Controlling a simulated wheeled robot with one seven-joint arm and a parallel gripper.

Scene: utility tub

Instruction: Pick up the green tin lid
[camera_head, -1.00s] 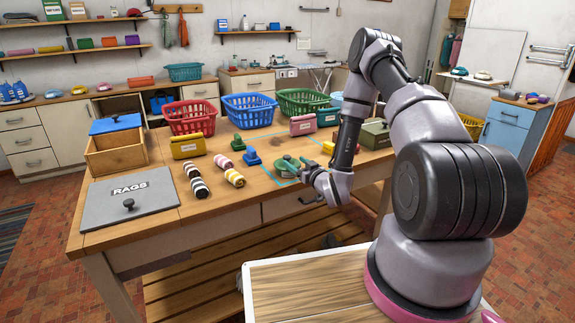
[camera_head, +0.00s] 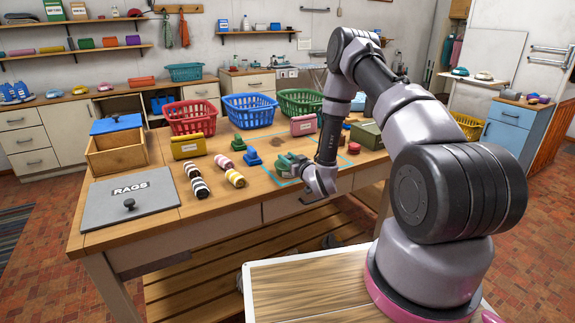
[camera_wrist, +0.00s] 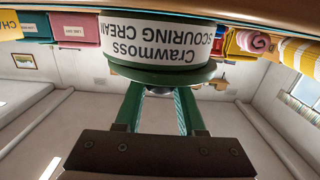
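A tin labelled "Crawmoss Scouring Cream" (camera_wrist: 155,27) fills the top middle of the wrist view, upside down in the picture. Its green lid (camera_wrist: 160,75) sits against it, with a small dark knob (camera_wrist: 158,91) facing my gripper. My gripper's green fingers (camera_wrist: 160,98) stand on both sides of the knob, with a gap between them. Whether they press on it is unclear. In the head view, my gripper (camera_head: 300,169) is at the green tin (camera_head: 286,163), inside a light blue outline on the table.
Left of the tin are a blue stamp-like object (camera_head: 252,157) and striped rolls (camera_head: 234,177). A yellow box (camera_head: 187,146) and a pink box (camera_head: 303,125) stand behind. Red (camera_head: 190,128), blue (camera_head: 249,122) and green baskets line the back. The table's front edge is close to my gripper.

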